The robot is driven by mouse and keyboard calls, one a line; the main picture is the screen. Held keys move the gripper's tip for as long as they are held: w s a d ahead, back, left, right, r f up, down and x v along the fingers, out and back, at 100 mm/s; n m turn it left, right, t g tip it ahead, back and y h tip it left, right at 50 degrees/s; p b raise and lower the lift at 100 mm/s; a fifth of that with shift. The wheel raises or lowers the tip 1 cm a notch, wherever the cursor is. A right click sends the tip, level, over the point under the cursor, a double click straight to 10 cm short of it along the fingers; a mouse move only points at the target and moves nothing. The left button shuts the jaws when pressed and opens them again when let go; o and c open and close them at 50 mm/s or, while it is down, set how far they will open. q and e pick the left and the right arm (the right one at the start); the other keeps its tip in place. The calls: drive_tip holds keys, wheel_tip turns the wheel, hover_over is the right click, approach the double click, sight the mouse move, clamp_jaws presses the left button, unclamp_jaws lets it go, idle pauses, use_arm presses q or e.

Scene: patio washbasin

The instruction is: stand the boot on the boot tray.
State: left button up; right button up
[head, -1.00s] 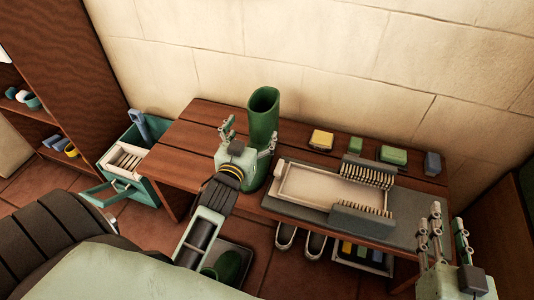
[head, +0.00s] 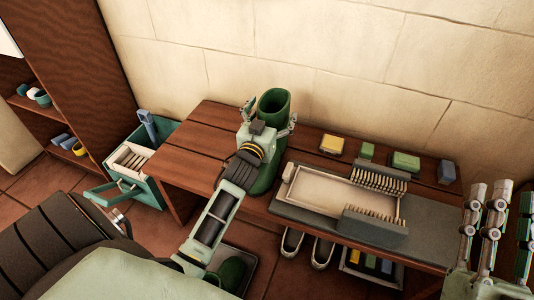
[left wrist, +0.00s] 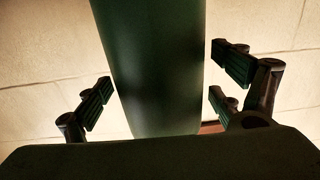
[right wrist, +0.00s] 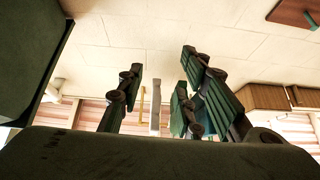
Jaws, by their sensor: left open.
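A tall dark green boot (head: 274,103) stands upright on the left part of the wooden bench. My left gripper (head: 271,113) is open in front of its shaft; in the left wrist view the shaft (left wrist: 155,70) fills the space between the spread fingers (left wrist: 160,90). A gap shows on the left; contact on the right cannot be told. The boot tray (head: 248,264) lies on the floor below the bench front, partly hidden by my left arm. Another green boot (head: 231,272) is on it. My right gripper (head: 497,215) is open and empty at the right, also in its wrist view (right wrist: 157,90).
A grey mat (head: 430,225) on the bench holds a shallow tray (head: 345,185) and brushes (head: 378,182). Several small blocks (head: 405,162) line the wall side. A teal open crate (head: 160,190) stands left of the bench. Light shoes (head: 291,240) are beneath it.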

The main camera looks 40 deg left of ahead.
use_arm(q)
drive_tip(key=shift+w+a, duration=0.1)
drive_tip(key=shift+w, duration=0.3)
use_arm(e)
drive_tip(key=shift+s+r+t, duration=0.4)
drive_tip(key=shift+r, duration=0.15)
use_arm(q)
drive_tip(key=shift+c, duration=0.2)
drive_tip(key=c, duration=2.1)
drive_tip(key=shift+r, duration=0.1)
